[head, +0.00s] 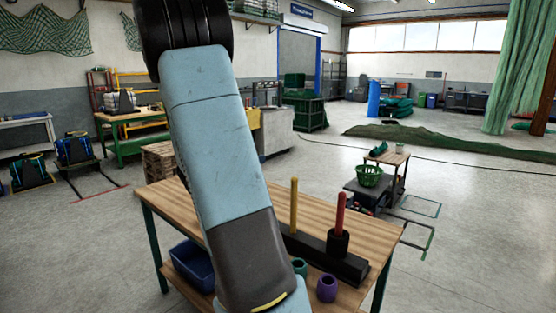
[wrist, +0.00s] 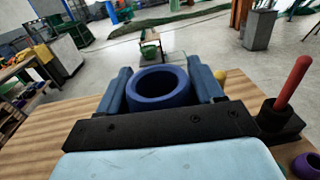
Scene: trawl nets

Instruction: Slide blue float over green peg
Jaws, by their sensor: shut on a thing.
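The blue float (wrist: 160,101) is a dark blue ring in the wrist view, its hole facing the camera. My gripper (wrist: 160,68) is shut on it, one finger on each side. In the head view my arm hides the gripper and this float. A dark peg base (head: 352,268) on the table bears a yellow peg (head: 294,206) and a red peg (head: 341,213). The yellow peg's round tip (wrist: 220,75) shows just right of my right finger. The green peg is not visible in either view; my arm covers part of the base.
A black float (head: 339,243) is around the red peg. A purple float (head: 327,288) and a teal float (head: 299,267) are in front of the base. A blue bin (head: 192,265) sits left, below the wooden tabletop (head: 160,196). The tabletop's back left is bare.

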